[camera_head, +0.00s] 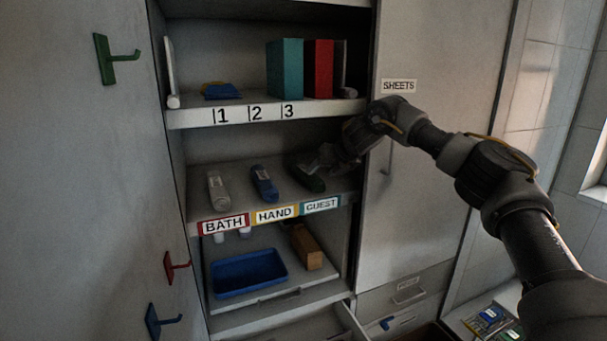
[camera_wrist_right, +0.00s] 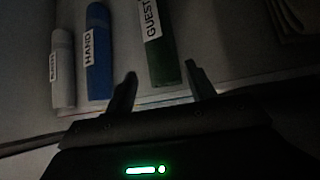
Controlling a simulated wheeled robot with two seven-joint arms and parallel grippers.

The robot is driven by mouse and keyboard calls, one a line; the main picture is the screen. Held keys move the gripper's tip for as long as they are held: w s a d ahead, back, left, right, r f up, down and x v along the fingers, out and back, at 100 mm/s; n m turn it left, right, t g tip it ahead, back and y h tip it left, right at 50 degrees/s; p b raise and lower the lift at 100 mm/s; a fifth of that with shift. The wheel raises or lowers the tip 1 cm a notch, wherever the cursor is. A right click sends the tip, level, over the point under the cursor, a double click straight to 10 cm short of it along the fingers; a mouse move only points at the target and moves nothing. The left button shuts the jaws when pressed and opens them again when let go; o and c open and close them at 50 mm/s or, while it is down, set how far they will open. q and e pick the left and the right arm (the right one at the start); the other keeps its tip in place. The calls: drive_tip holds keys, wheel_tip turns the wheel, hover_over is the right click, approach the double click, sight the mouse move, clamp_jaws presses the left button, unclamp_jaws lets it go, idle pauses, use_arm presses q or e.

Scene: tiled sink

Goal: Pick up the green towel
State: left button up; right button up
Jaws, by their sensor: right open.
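The green towel (camera_head: 309,178) is a dark green roll on the middle shelf, behind the GUEST label. In the right wrist view the green towel (camera_wrist_right: 160,62) bears a white GUEST tag and its near end lies ahead of and between my fingers. My right gripper (camera_head: 325,158) reaches in from the right at the towel; it is dark there and partly hides the towel. The right wrist view shows my right gripper (camera_wrist_right: 160,85) open, with nothing held. My left gripper is not in view.
A blue towel (camera_head: 264,184) and a grey-white towel (camera_head: 217,190) lie left of the green one. The upper shelf (camera_head: 190,118) holds upright binders (camera_head: 285,68). Below are a blue tray (camera_head: 249,273) and a brown box (camera_head: 306,247). A closed cabinet door (camera_head: 430,190) stands right.

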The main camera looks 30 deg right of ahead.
sight(317, 176)
drive_tip(key=shift+w+f, duration=0.4)
drive_tip(key=p+x, duration=0.3)
drive_tip(key=x, duration=0.1)
drive_tip(key=shift+a+f, duration=0.1)
drive_tip(key=shift+f, duration=0.05)
drive_tip(key=shift+w+f, duration=0.3)
drive_tip(key=shift+f, duration=0.1)
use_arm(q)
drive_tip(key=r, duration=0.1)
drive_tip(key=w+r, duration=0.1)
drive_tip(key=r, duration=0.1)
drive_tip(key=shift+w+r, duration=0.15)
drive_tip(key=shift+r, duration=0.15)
use_arm(e)
drive_tip(key=c, duration=0.6)
drive_tip(key=shift+c, duration=0.2)
drive_tip(key=shift+r, duration=0.1)
